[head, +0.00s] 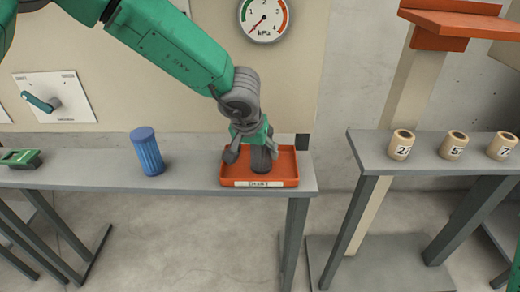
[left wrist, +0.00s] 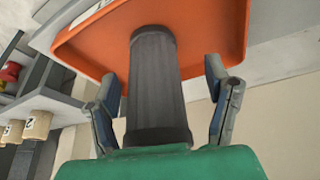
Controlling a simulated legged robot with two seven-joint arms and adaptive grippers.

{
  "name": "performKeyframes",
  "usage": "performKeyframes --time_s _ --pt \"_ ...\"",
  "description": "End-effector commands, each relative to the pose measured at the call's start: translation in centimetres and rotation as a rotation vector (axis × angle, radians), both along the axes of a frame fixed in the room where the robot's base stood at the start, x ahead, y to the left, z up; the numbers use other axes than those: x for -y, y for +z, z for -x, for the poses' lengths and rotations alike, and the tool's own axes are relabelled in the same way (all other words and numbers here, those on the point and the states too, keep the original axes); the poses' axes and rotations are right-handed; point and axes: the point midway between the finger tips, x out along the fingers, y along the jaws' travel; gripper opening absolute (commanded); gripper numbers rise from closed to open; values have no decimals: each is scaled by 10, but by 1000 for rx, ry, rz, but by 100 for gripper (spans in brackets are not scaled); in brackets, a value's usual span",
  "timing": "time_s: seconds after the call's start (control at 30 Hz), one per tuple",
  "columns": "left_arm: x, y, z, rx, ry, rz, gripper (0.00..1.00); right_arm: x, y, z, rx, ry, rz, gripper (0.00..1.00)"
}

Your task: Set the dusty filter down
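The dusty filter (head: 263,160) is a dark grey ribbed cylinder standing in an orange tray (head: 289,176) with a white label on its front. In the left wrist view the filter (left wrist: 156,85) stands between the fingers, its far end over the orange tray floor (left wrist: 205,35). My left gripper (head: 250,155) is over the tray, around the filter. The left wrist view shows its fingers (left wrist: 165,105) spread, with a gap on each side of the filter. My right gripper is in neither view.
A blue ribbed filter (head: 147,152) stands on the grey bench (head: 195,178) left of the tray. A green device (head: 20,158) lies farther left. Numbered tan rolls (head: 402,145) stand on a separate grey shelf to the right, across a gap. A pressure gauge (head: 264,18) hangs behind.

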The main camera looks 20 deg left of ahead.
Motion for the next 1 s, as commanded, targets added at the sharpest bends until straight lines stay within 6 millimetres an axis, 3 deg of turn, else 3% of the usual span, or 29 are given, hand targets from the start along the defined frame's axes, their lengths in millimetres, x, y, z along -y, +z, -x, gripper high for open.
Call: performKeyframes --time_s 0.37,0.8,1.0 --pt "9 5 0 2 -1 -7 71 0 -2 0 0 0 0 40" --pt "1 84 32 1 0 2 71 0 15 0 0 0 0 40" --pt "4 108 42 0 1 -2 71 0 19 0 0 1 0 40"
